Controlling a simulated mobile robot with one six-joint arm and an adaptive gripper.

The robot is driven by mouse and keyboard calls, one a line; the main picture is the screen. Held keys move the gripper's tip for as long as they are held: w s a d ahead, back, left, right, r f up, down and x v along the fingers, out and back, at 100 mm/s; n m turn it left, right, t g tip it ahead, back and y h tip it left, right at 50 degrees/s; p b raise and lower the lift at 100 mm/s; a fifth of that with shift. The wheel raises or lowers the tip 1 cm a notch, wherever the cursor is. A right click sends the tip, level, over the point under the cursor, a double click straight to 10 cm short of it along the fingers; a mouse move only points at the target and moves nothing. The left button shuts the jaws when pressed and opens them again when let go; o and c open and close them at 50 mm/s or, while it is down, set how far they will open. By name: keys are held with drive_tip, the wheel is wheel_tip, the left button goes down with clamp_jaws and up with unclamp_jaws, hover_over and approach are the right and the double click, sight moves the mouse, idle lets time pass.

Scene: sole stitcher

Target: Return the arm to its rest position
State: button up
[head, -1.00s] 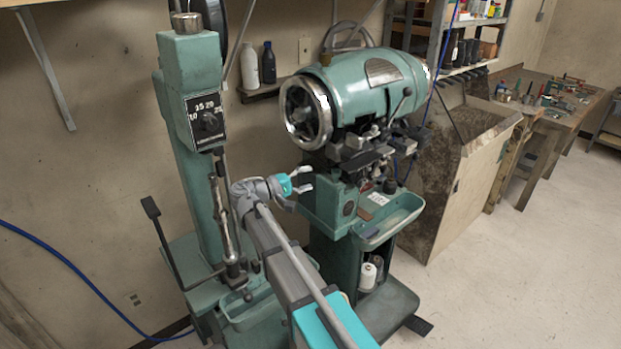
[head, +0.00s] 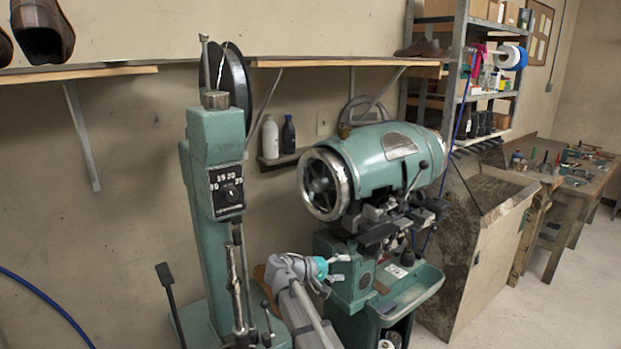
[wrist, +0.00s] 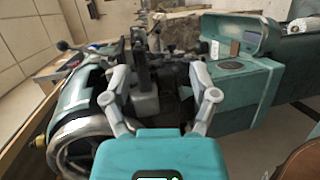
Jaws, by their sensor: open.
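My gripper (head: 337,268) is open and empty in the head view, at the left side of the green stitching machine (head: 380,160), just below its handwheel and beside its lower body. In the wrist view my gripper (wrist: 163,100) has its two grey fingers spread apart, with nothing between them. The machine's handwheel (wrist: 75,150) is at the lower left there, and its green tray (wrist: 240,30) is at the upper right. From these views I cannot tell the exact gap between the fingertips and the machine.
A tall green machine column (head: 215,170) with a dial stands left of my arm. A wall shelf (head: 290,62) runs above. Two bottles (head: 279,136) stand on a small ledge. A wooden bin (head: 480,250) and a workbench (head: 590,190) are at the right. The floor at the right is clear.

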drive_tip(key=s+d+f+m+g+y, duration=0.2)
drive_tip(key=s+d+f+y, duration=0.2)
drive_tip(key=s+f+y, duration=0.3)
drive_tip(key=s+d+f+m+g+y, duration=0.2)
drive_tip(key=s+f+y, duration=0.5)
drive_tip(key=s, duration=0.7)
drive_tip(key=shift+d+f+g, duration=0.25)
drive_tip(key=shift+d+g, duration=0.35)
drive_tip(key=shift+d, duration=0.35)
